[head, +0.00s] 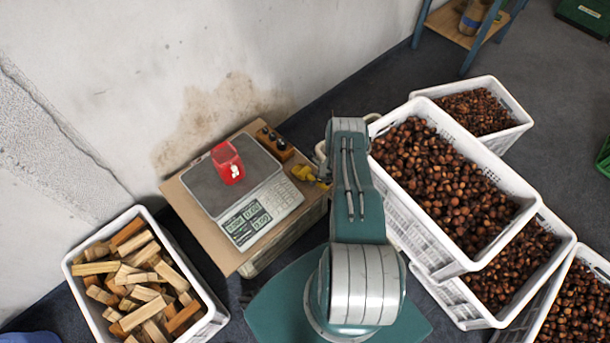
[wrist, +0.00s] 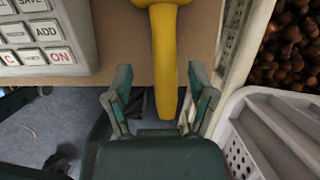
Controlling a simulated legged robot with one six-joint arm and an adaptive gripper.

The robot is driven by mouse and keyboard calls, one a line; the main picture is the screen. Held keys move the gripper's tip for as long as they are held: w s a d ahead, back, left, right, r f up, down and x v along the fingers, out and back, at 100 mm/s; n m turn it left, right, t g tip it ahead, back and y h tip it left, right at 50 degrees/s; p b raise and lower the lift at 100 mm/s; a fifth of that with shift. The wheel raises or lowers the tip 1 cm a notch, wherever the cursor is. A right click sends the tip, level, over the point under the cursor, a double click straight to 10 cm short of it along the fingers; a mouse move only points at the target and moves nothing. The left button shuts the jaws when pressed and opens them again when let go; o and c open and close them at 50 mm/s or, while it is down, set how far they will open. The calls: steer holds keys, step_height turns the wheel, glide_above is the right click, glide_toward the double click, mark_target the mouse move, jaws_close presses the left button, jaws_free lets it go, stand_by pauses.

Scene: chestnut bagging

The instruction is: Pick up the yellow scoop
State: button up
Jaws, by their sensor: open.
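The yellow scoop (head: 310,175) lies at the right edge of the cardboard-coloured stand top, beside the scale, partly hidden by my arm in the head view. In the wrist view the scoop's yellow handle (wrist: 164,70) runs down from the top edge, between the two fingers of my gripper (wrist: 161,95). The gripper is open, with a gap on each side of the handle. In the head view my gripper is mostly hidden behind my arm.
The scale (head: 284,198) carries a red container (head: 228,163). A white crate of wood blocks (head: 215,318) stands at lower left. Several white crates of chestnuts (head: 440,250) stand close on the right, one near my gripper in the wrist view (wrist: 238,155). A blue-legged shelf (head: 452,25) is at the back.

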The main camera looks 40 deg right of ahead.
mark_target(310, 177)
steer(key=shift+d+x, duration=0.15)
steer(key=shift+x, duration=0.95)
steer(key=shift+d+x, duration=0.15)
steer(key=shift+x, duration=0.9)
steer(key=shift+s+f, duration=0.1)
steer(key=shift+f, duration=0.2)
jaws_close()
